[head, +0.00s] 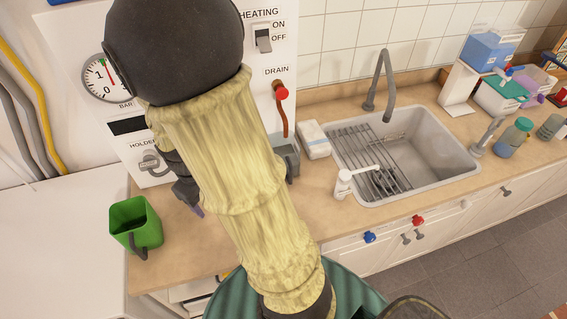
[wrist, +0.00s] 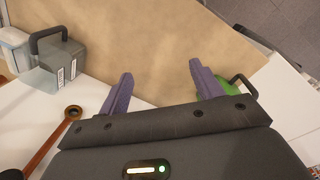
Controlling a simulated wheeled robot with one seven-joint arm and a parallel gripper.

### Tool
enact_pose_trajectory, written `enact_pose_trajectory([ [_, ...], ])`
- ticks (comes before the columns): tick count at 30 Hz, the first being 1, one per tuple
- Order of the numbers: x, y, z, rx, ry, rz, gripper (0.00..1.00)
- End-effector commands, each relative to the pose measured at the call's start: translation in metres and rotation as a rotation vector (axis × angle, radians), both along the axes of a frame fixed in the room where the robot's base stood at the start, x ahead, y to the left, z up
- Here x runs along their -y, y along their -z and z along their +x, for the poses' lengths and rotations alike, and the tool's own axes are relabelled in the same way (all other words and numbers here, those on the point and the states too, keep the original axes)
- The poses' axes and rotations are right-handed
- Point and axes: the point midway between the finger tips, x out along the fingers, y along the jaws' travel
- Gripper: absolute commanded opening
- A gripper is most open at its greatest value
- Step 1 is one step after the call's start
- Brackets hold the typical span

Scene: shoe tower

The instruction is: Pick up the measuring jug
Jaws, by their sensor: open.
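The green measuring jug (head: 135,226) stands upright on the left end of the wooden counter in the head view, with its dark handle toward the front. In the wrist view the jug (wrist: 239,87) shows only in part, at the right, behind and beside the right finger. My gripper (wrist: 161,72) is open, its two purple fingers apart with bare counter between them. It is not touching the jug as far as I can see. In the head view my arm hides most of the gripper, and only a bit of purple finger shows right of the jug.
A grey box with a handle (wrist: 57,62) stands at the left in the wrist view. In the head view a sink (head: 430,150), soap bottle (head: 343,185) and several bottles and boxes are to the right. The counter around the jug is clear.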

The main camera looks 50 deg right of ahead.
Motion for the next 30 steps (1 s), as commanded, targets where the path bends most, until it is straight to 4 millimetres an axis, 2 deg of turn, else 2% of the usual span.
enact_pose_trajectory([
  [1,0.009,0.018,0.005,-0.062,-0.053,-0.035,0.66],
  [6,0.046,0.051,0.015,-0.264,-0.23,-0.16,0.66],
  [12,0.092,0.069,0.029,-0.521,-0.431,-0.332,0.66],
  [16,0.117,0.065,0.044,-0.698,-0.55,-0.457,0.66],
  [19,0.129,0.053,0.057,-0.828,-0.622,-0.55,0.66],
  [24,0.135,0.034,0.073,-0.963,-0.685,-0.646,0.66],
  [30,0.136,0.028,0.075,-0.99,-0.695,-0.66,0.66],
])
